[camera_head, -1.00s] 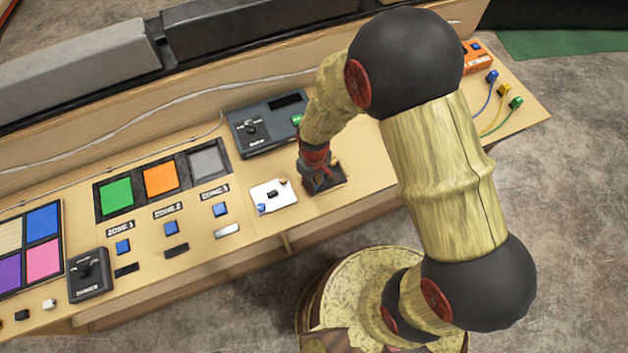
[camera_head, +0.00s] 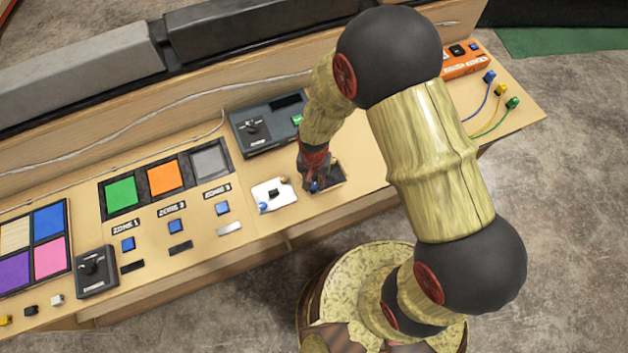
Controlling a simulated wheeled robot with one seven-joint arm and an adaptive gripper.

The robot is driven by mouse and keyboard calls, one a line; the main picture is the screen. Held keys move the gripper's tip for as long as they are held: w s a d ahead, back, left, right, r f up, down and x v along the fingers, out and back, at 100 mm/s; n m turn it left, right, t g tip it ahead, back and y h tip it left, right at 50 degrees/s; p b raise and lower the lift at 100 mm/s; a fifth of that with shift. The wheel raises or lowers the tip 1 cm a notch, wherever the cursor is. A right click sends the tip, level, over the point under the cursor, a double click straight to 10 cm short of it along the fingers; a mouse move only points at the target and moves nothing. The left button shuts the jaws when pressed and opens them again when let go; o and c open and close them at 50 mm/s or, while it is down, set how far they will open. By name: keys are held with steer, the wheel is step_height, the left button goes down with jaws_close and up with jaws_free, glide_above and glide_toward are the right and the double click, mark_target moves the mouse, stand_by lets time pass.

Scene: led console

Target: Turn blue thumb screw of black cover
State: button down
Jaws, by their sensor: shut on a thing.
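The black cover (camera_head: 330,180) lies on the console top near its front edge, partly hidden under my gripper. Its blue thumb screw (camera_head: 314,187) shows as a small blue spot at the cover's left front, between my fingers. A yellow thumb screw (camera_head: 335,161) sits at the cover's back right. My gripper (camera_head: 313,186) points down over the cover's left part and is shut on the blue screw. The fingers hide most of the screw, and its turn angle cannot be read.
A white cover (camera_head: 286,194) with a blue and a yellow screw lies just left. A dark grey box (camera_head: 265,140) with a knob and green button stands behind. Zone buttons (camera_head: 176,226) are farther left. Coloured plugs (camera_head: 501,90) are at right; bare console top lies between.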

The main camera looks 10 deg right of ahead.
steer(key=m, duration=0.4)
steer(key=shift+w+a+r+p, duration=0.1)
steer(key=shift+w+r+p, duration=0.1)
steer(key=shift+p, duration=0.15)
steer(key=shift+m, duration=2.2)
steer(key=c, duration=2.1)
jaws_free()
steer(key=o, duration=0.4)
steer(key=shift+s+f, duration=0.1)
steer(key=shift+o, duration=0.2)
